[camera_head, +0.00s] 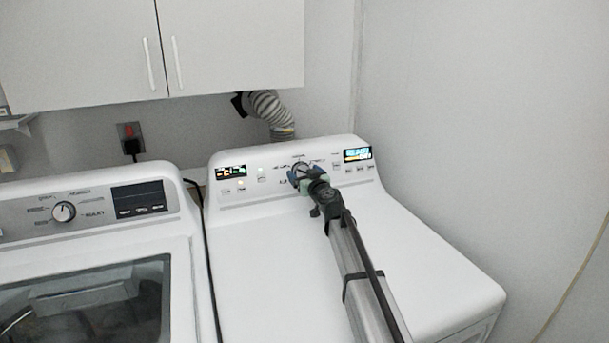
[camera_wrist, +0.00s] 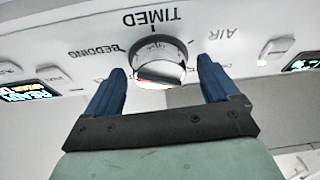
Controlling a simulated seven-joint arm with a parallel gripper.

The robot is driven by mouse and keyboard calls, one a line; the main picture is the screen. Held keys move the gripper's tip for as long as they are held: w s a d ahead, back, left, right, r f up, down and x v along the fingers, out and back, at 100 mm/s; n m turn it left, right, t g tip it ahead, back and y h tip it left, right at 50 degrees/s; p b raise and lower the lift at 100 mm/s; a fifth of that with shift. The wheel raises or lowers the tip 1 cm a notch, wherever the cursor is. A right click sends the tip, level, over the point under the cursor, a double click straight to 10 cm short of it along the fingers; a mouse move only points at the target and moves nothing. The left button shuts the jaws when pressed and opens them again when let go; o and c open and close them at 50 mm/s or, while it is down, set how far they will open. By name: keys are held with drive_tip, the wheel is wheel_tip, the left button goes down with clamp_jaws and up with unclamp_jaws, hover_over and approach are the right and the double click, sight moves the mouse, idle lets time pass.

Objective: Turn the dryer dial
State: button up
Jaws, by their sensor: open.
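The dryer (camera_head: 265,240) is the white machine on the right in the head view, with a control panel along its back. Its round dial (camera_head: 301,168) is at the panel's middle, partly hidden by my gripper (camera_head: 305,178). In the wrist view the dial (camera_wrist: 158,60) has a dark rim and a bright face, with TIMED, BEDDING and AIR printed around it, upside down. My gripper (camera_wrist: 160,80) is open, with one blue finger to each side of the dial. Gaps show between the fingers and the dial. I cannot tell how far the fingertips are from the panel.
A white washer (camera_head: 95,235) with its own knob (camera_head: 64,212) stands to the left. Lit displays (camera_head: 357,154) and small buttons flank the dial. A grey vent hose (camera_head: 270,112) rises behind the dryer. White cabinets (camera_head: 150,45) hang above. The wall is at right.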

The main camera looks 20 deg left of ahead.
drive_tip(key=shift+c, duration=0.5)
drive_tip(key=c, duration=1)
drive_tip(key=shift+o, duration=0.2)
drive_tip(key=shift+m, duration=0.3)
drive_tip(key=shift+m+t+h, duration=0.4)
drive_tip(key=shift+m+h, duration=0.1)
drive_tip(key=shift+m, duration=0.8)
drive_tip(key=shift+s+m+h, duration=0.1)
drive_tip(key=shift+m+h, duration=0.3)
drive_tip(key=shift+m, duration=0.9)
drive_tip(key=o, duration=1.1)
drive_tip(key=shift+c, duration=0.2)
